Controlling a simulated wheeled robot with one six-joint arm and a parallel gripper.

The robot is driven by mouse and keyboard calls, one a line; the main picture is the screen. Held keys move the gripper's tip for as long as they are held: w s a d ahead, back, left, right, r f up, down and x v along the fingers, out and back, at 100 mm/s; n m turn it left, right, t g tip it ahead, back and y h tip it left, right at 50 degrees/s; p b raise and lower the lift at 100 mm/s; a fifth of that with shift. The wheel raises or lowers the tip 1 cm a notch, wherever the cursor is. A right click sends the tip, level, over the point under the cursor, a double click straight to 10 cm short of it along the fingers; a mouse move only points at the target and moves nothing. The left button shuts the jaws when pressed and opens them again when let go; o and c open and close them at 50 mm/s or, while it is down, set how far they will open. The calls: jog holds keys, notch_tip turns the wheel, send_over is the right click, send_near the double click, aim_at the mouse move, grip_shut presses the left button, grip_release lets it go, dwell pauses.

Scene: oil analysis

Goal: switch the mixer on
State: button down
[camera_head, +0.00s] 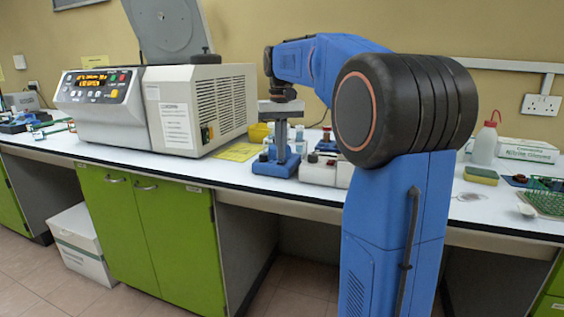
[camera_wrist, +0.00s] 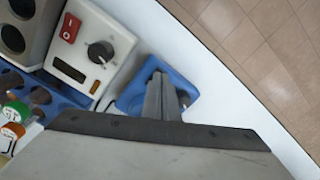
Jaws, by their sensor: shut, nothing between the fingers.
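A white control unit (camera_wrist: 97,50) with a red rocker switch (camera_wrist: 70,28) and a black knob (camera_wrist: 101,52) shows in the wrist view. It also stands on the bench in the head view (camera_head: 320,174). A blue-based device (camera_head: 272,168) stands just left of it in the head view, and part of it shows in the wrist view (camera_wrist: 130,98). I cannot tell which of these is the mixer. My gripper (camera_wrist: 160,82) is shut and empty, pointing down over the blue device and hiding part of it. Whether the fingertips touch it is unclear.
A large white instrument (camera_head: 195,108) with a raised lid stands to the left. A blue rack (camera_wrist: 58,93) with vials and a grey block with holes (camera_wrist: 33,28) sit beside the control unit. A wash bottle (camera_head: 484,147) and green rack (camera_head: 546,193) are at right. The bench's front edge is close.

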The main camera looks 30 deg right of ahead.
aim_at(281, 162)
jog(key=shift+f, duration=0.7)
dwell(0.7)
jog(key=shift+r, duration=0.1)
notch_tip(281, 162, up, 7)
dwell(1.0)
dwell(0.4)
jog(key=s+a+f+n+t, duration=0.1)
jog(key=s+a+f, duration=0.4)
jog(key=s+f, duration=0.3)
jog(key=s+a+f+n+t, duration=0.2)
jog(key=s+a+f, duration=0.3)
jog(key=s+f, duration=0.4)
jog(key=s+a+f+n+t, duration=0.1)
jog(key=s+a+f, duration=0.4)
jog(key=s+f, duration=0.4)
jog(key=s, duration=0.4)
jog(key=shift+a+f+t, duration=0.25)
jog(key=shift+a+t, duration=0.15)
jog(key=shift+s, duration=0.1)
